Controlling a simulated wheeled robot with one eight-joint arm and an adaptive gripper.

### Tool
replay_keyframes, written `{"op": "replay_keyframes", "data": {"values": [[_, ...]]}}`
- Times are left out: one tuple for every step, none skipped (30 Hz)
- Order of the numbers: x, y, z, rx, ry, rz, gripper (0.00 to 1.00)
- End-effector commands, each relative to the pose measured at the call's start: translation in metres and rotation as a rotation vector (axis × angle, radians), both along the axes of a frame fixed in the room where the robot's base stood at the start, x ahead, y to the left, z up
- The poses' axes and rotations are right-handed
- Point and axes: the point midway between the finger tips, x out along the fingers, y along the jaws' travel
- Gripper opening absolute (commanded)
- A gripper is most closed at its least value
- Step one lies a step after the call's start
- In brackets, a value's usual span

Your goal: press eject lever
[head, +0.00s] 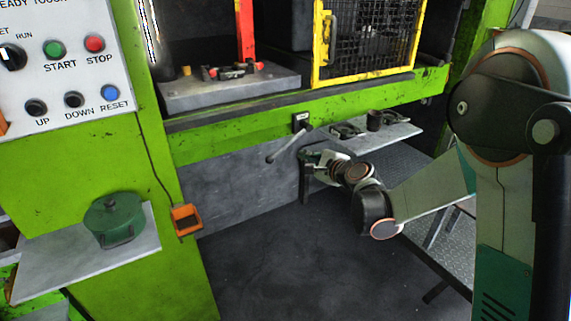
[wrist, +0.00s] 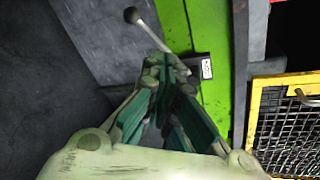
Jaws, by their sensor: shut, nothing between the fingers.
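The eject lever (head: 287,147) is a pale grey rod on a small black labelled mount (head: 300,121) on the green press beam. It slants down and left to a rounded knob. My gripper (head: 304,158) is shut and empty, close to the lever on its right side in the head view. In the wrist view, the lever's rod (wrist: 150,38) runs from a dark knob toward the labelled mount (wrist: 206,67). There my gripper's fingertips (wrist: 170,66) appear close to the rod's mount end and hide part of it. I cannot tell whether they touch it.
A yellow mesh guard (head: 366,42) stands above the beam. A shelf (head: 385,137) with several dark parts is right of the lever. The floor below is clear.

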Motion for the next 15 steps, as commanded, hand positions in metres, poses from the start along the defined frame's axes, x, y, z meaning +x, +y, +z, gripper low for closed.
{"op": "replay_keyframes", "data": {"values": [[0.008, 0.003, -0.014, 0.046, 0.010, -0.013, 0.00], [0.012, 0.005, -0.020, 0.078, 0.018, -0.021, 0.00], [0.017, 0.007, -0.029, 0.117, 0.027, -0.033, 0.00], [0.021, 0.008, -0.036, 0.149, 0.033, -0.041, 0.00], [0.024, 0.009, -0.042, 0.178, 0.041, -0.050, 0.00], [0.029, 0.011, -0.052, 0.219, 0.050, -0.060, 0.00], [0.032, 0.012, -0.059, 0.249, 0.059, -0.068, 0.00], [0.035, 0.013, -0.065, 0.278, 0.065, -0.076, 0.00], [0.039, 0.014, -0.074, 0.316, 0.075, -0.086, 0.00], [0.041, 0.015, -0.080, 0.343, 0.082, -0.092, 0.00], [0.043, 0.016, -0.086, 0.368, 0.090, -0.098, 0.00], [0.045, 0.017, -0.093, 0.400, 0.098, -0.107, 0.00], [0.047, 0.017, -0.099, 0.421, 0.102, -0.112, 0.00], [0.048, 0.018, -0.103, 0.440, 0.108, -0.116, 0.00], [0.050, 0.019, -0.109, 0.463, 0.115, -0.122, 0.00]]}}
